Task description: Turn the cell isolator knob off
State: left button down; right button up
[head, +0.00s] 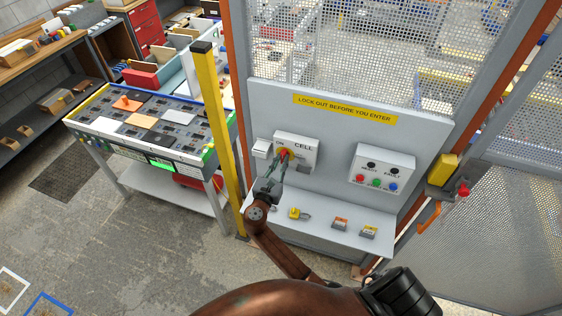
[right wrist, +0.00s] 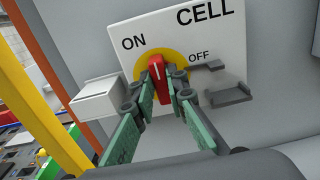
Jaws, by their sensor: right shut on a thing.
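The cell isolator knob (right wrist: 157,74) is red on a round yellow plate, on a white box marked CELL (head: 308,146). ON is printed at its upper left and OFF at its right. In the right wrist view the knob's grip stands near upright, its top end between the two words and leaning slightly left. My right gripper (head: 286,161) is shut on the knob, one green finger on each side; in the right wrist view its fingers (right wrist: 161,92) cover part of the yellow plate. My left gripper is not in view.
A grey hasp (right wrist: 230,95) sits right of the knob. A yellow padlock (head: 294,214) and two small tagged items lie on the shelf (head: 318,226) below. A button box (head: 382,170) is at right. A yellow post (head: 216,130) stands close left of the panel.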

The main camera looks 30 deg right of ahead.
jog(key=shift+f, duration=0.1)
grip_shut()
jog(key=shift+s+d+f+m+b, duration=0.1)
jog(key=shift+f+m+b, duration=0.05)
jog(key=shift+m+b, duration=2.55)
jog(key=shift+s+d+f+m+b, duration=0.1)
jog(key=shift+m+b, duration=1.9)
jog(key=shift+m, duration=1.3)
jog(key=shift+s+f+m+b, duration=0.1)
jog(key=shift+f+m+b, duration=0.05)
jog(key=shift+m+b, duration=2.55)
jog(key=shift+m+p, duration=0.3)
jog(key=o, duration=0.8)
grip_release()
jog(key=shift+r, duration=0.1)
